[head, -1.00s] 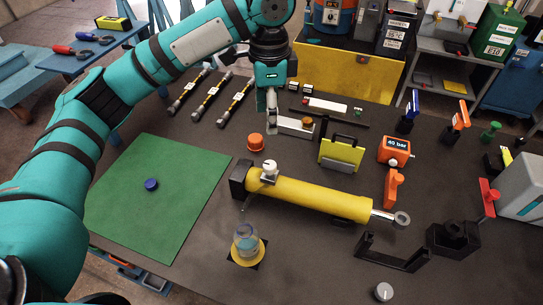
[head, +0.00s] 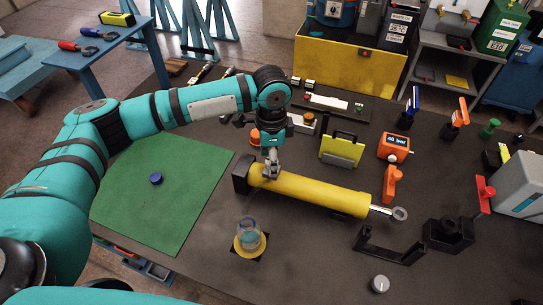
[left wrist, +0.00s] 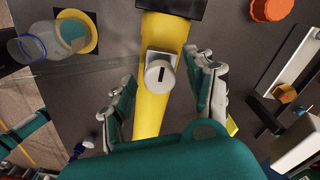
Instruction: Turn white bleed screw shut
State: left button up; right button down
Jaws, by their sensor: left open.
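The white bleed screw (left wrist: 159,75) has a round cap with a dark slot. It sits on a metal block on the yellow cylinder (head: 310,193), near the black end cap (head: 242,173). My left gripper (head: 270,172) is above this end of the cylinder and hides the screw in the head view. In the left wrist view my left gripper (left wrist: 163,95) is open, with one finger on each side of the screw and cylinder. Gaps show between the fingers and the screw, so it holds nothing. My right gripper is not in view.
An orange cap (left wrist: 272,9) stands behind the cylinder. A clear cup (head: 248,235) on a yellow disc stands in front. A green mat (head: 160,190) with a blue cap (head: 156,179) lies to the left. A black bracket (head: 390,248) stands front right.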

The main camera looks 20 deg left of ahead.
pick_arm(q)
grip_shut()
jog(key=shift+s+r+n+p, duration=0.15)
jog(key=shift+n+p, duration=0.15)
jog(key=shift+p, duration=0.3)
jog(key=n+p, duration=0.6)
jog(key=p, duration=0.3)
jog(key=shift+d+r+p, duration=0.1)
jog(key=shift+r+p, duration=0.05)
jog(key=shift+p, duration=0.15)
jog(key=shift+n+p, duration=0.35)
jog(key=shift+n, duration=0.25)
jog(key=n, duration=0.1)
jog(key=n+p, duration=0.1)
jog(key=shift+f+n, duration=0.25)
jog(key=shift+n, duration=0.05)
jog(key=n, duration=0.3)
jog(key=shift+n, duration=2.2)
